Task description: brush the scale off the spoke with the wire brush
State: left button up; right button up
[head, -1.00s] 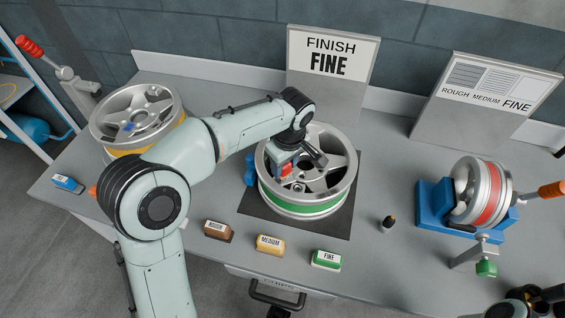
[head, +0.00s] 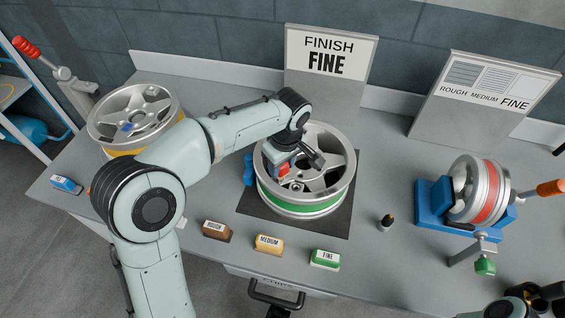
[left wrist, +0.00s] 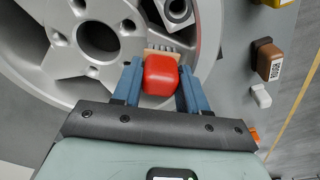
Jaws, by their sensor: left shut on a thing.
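My left gripper (head: 286,163) reaches over the wheel with the green band (head: 300,207) in the middle of the bench. In the left wrist view its two blue fingers (left wrist: 160,80) are shut on the red handle of the wire brush (left wrist: 161,76). The brush head with its grey bristles shows just beyond the handle, over the wheel beside the hub and inside the rim. The brush hides the surface under it, so I cannot tell whether the bristles touch the spoke. The red handle also shows in the head view.
The wheel rests on a dark mat (head: 338,224). Rough (head: 217,231), medium (head: 268,244) and fine (head: 325,259) blocks lie in front. A yellow-banded wheel (head: 150,112) stands left, a red-banded wheel (head: 482,190) in a blue holder right. Signs stand behind.

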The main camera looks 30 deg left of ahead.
pick_arm(q)
jog(key=shift+s+a, duration=0.15)
jog(key=shift+s, duration=0.1)
jog(key=shift+w+d+p, duration=0.2)
jog(key=shift+w+p, duration=0.2)
jog(key=shift+w, duration=0.1)
jog(key=shift+s+a+f+b, duration=0.1)
jog(key=shift+s+a+b, duration=0.05)
jog(key=shift+s+b, duration=0.35)
jog(key=shift+w+p, duration=0.15)
jog(key=shift+p, duration=0.25)
